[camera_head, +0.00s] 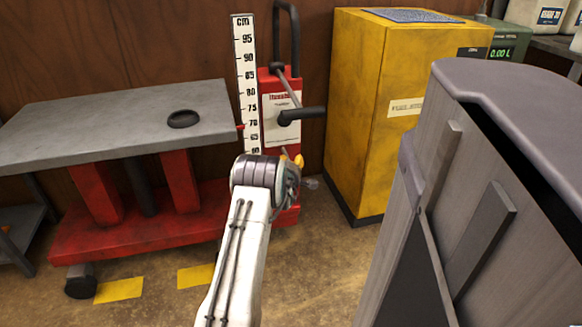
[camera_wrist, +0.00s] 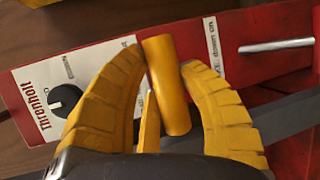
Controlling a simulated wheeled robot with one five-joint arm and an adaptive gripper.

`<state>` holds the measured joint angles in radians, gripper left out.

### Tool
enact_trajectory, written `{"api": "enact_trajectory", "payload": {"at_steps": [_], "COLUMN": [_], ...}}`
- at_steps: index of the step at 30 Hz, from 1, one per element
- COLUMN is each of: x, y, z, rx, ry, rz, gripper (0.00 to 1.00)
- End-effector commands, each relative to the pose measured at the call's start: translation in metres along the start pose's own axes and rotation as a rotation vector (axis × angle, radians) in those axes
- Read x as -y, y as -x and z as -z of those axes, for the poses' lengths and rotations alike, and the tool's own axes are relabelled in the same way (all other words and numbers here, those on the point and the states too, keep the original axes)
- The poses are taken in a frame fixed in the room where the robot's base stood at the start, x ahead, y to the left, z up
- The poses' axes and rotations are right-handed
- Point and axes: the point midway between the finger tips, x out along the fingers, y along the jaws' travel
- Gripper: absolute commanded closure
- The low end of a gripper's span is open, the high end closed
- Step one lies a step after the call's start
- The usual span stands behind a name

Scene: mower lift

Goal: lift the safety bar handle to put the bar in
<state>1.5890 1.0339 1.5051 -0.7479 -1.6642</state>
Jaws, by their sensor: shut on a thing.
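The safety bar handle (camera_wrist: 168,85) is a yellow cylinder in the wrist view, in front of the lift's red column. My gripper (camera_wrist: 160,60) has its yellow fingers on either side of the handle and is shut on it. In the head view my gripper (camera_head: 292,158) is at the lower part of the red column, mostly hidden behind my own wrist. The handle cannot be made out there. The mower lift has a grey platform (camera_head: 110,118) on red legs. A grey bar (camera_wrist: 275,118) crosses behind the fingers in the wrist view; I cannot tell whether it is the safety bar.
A black lever grip (camera_head: 302,115) sticks out from the column above my gripper. A white height scale (camera_head: 246,85) stands beside it.

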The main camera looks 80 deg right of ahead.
Motion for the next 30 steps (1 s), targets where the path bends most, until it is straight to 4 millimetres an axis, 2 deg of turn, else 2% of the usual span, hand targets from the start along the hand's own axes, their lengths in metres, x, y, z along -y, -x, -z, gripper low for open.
{"api": "enact_trajectory", "payload": {"at_steps": [15, 16, 26, 30], "x": [-0.005, -0.0051, -0.0032, -0.0026], "y": [0.0006, 0.0006, 0.0005, 0.0005], "z": [-0.0015, -0.0016, -0.0008, -0.0006], "rx": [0.002, 0.002, 0.001, 0.0], "ry": [-0.003, -0.003, -0.001, -0.001], "rz": [-0.005, -0.005, -0.002, -0.001], "gripper": [1.0, 0.64, 0.35, 0.34]}}
